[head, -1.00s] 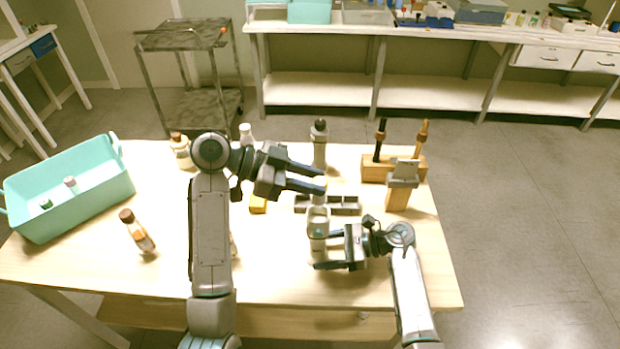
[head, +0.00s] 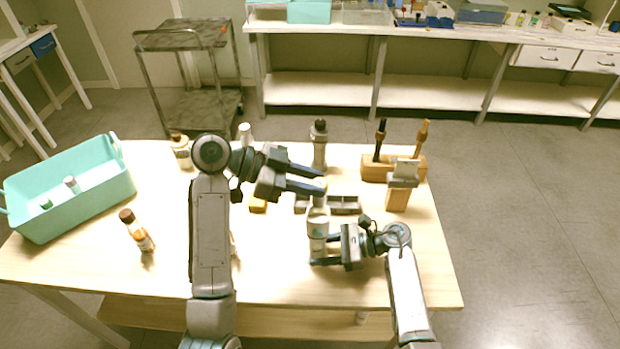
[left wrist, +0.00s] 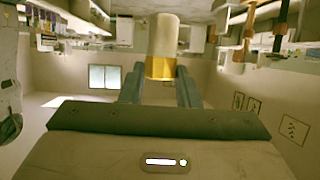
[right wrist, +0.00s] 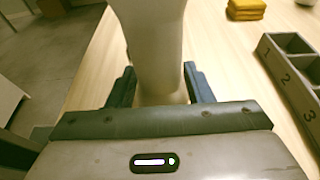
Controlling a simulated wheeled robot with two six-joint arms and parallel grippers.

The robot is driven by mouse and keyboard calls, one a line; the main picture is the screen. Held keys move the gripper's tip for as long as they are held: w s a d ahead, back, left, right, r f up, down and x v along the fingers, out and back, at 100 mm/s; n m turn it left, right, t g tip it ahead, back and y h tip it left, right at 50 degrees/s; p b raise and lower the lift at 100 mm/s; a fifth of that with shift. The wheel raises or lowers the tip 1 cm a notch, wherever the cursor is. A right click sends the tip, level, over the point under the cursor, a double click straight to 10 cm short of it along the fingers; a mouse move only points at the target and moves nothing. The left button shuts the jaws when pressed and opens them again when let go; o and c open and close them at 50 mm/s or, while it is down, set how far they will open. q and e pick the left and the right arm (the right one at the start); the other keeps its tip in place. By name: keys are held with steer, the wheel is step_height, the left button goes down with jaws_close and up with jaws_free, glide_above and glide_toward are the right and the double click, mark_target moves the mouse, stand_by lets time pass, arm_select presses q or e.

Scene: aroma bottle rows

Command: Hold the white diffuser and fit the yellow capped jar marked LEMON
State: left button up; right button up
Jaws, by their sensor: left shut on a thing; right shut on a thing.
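The white diffuser (head: 318,228) stands upright near the table's front right. My right gripper (head: 316,249) is shut around its lower part; the pale body also fills the space between the fingers in the right wrist view (right wrist: 158,50). My left gripper (head: 322,183) is shut on the yellow capped jar, whose yellow cap (left wrist: 160,67) shows between the fingertips in the left wrist view. The jar is above the diffuser's top. I cannot tell whether they touch. The LEMON marking is not readable.
A grey numbered rack (head: 345,205) lies just behind the diffuser. A phone-like item on a wooden stand (head: 397,198) is at right. A teal basket (head: 110,195) and brown-capped bottle (head: 137,232) are left.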

arm_select(q)
steer(key=shift+f, duration=1.15)
steer(key=shift+f, duration=0.15)
steer(key=shift+f, duration=1.75)
steer(key=o, duration=1)
step_height(320, 180, up, 7)
stand_by(0.4)
